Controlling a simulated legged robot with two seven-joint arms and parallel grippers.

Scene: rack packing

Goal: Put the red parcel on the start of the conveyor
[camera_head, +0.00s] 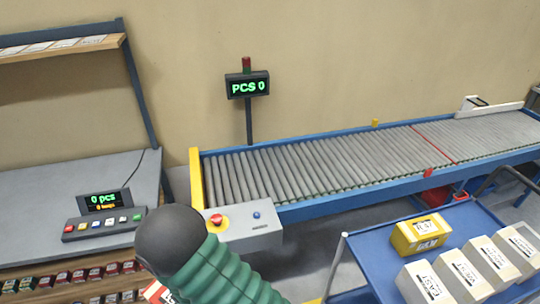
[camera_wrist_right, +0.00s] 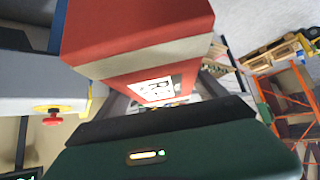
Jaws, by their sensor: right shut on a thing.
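The red parcel (camera_wrist_right: 140,30) fills the upper middle of the right wrist view, with a pale band and a white printed label. My right gripper (camera_wrist_right: 165,118) is shut on it. In the head view only a small red and white piece of the parcel (camera_head: 155,291) shows beside my green right arm, which hides the rest. The roller conveyor (camera_head: 320,165) runs along the wall, with a yellow bar (camera_head: 196,178) at its left end. The rollers near that end are bare. My left gripper is not in view.
A control box (camera_head: 240,235) with a red button juts out at the conveyor's near left. A blue cart (camera_head: 375,260) at right carries a yellow parcel (camera_head: 421,234) and several white ones. A grey desk (camera_head: 50,190) with a keypad stands at left. The counter display (camera_head: 247,85) reads PCS 0.

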